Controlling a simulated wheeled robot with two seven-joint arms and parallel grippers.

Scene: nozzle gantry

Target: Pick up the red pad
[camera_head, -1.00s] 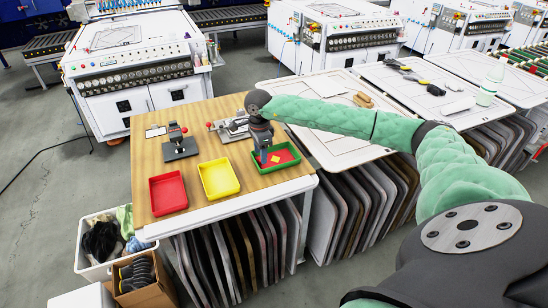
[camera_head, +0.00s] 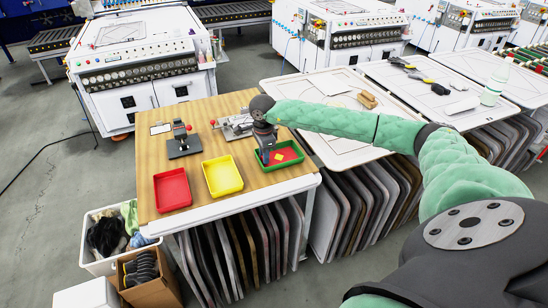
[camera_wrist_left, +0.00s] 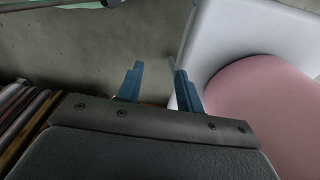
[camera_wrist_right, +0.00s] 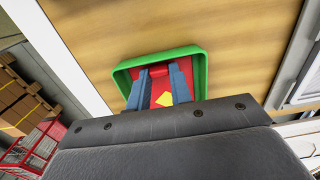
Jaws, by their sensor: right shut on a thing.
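The red pad (camera_head: 291,153) bears a yellow diamond mark and is at the green tray (camera_head: 297,163) on the wooden table. My right gripper (camera_head: 263,160) reaches down at the left side of that tray. In the right wrist view its blue fingers (camera_wrist_right: 160,78) are shut on the red pad (camera_wrist_right: 158,70), with the green tray (camera_wrist_right: 203,70) around them. I cannot tell whether the pad is clear of the tray floor. My left gripper (camera_wrist_left: 156,82) shows only in its wrist view, open and empty above the floor.
A yellow tray (camera_head: 222,176) and a red tray (camera_head: 172,190) stand left of the green one. A clamp fixture (camera_head: 184,144) and a metal toggle device (camera_head: 234,125) stand behind them. A white bin (camera_head: 98,264) and cardboard box (camera_head: 150,287) are on the floor.

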